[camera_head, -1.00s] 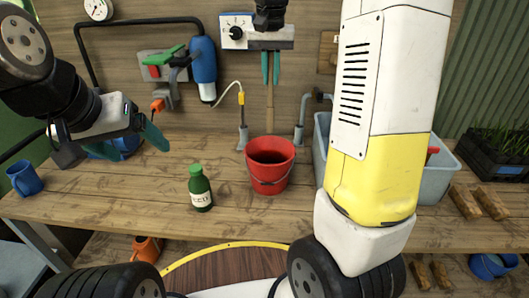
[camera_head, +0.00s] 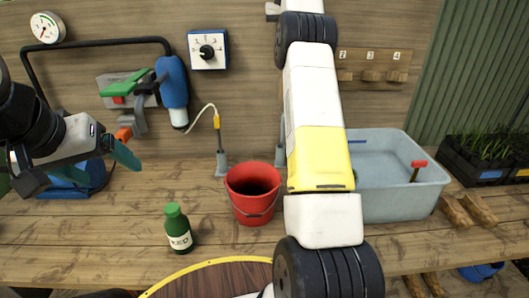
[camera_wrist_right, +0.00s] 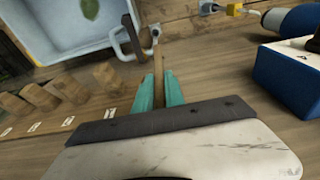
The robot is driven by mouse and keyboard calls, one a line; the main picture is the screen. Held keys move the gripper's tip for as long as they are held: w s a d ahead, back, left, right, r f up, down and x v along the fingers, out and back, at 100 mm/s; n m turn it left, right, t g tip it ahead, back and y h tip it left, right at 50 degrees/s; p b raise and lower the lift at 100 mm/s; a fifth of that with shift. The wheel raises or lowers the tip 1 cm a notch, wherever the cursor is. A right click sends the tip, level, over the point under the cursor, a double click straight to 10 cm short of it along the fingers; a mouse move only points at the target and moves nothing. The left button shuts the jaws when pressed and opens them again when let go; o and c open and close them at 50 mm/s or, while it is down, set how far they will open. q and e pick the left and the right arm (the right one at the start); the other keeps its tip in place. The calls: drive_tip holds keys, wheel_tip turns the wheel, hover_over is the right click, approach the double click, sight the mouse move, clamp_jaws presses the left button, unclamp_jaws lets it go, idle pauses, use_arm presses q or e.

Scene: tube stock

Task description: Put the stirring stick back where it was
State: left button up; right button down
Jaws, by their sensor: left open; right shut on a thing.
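My right gripper (camera_wrist_right: 160,92) is shut on a brown wooden stirring stick (camera_wrist_right: 157,70). The stick stands out beyond the teal fingers, its far end near a grey tap. In the head view my right arm hides this gripper and the stick. A wooden rack (camera_head: 373,60) on the back wall carries numbers 2, 3 and 4 above stubby holders; nothing shows in these. The rack also shows in the wrist view (camera_wrist_right: 65,122). The red bucket (camera_head: 252,205) stands on the bench left of my right arm. My left gripper (camera_head: 112,178) is open and empty at the left.
A grey basin (camera_head: 400,200) with a red-handled item stands right of my arm. A green bottle (camera_head: 179,230) stands at the front. A dial box (camera_head: 208,50) and blue device (camera_head: 173,90) are on the wall. Seedling trays (camera_head: 485,165) are far right.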

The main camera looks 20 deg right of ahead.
drive_tip(key=shift+w+d, duration=0.2)
drive_tip(key=shift+d, duration=0.25)
wheel_tip(320, 180, down, 28)
idle(0.4)
drive_tip(key=shift+f, duration=0.1)
drive_tip(key=c, duration=1.4)
unclamp_jaws()
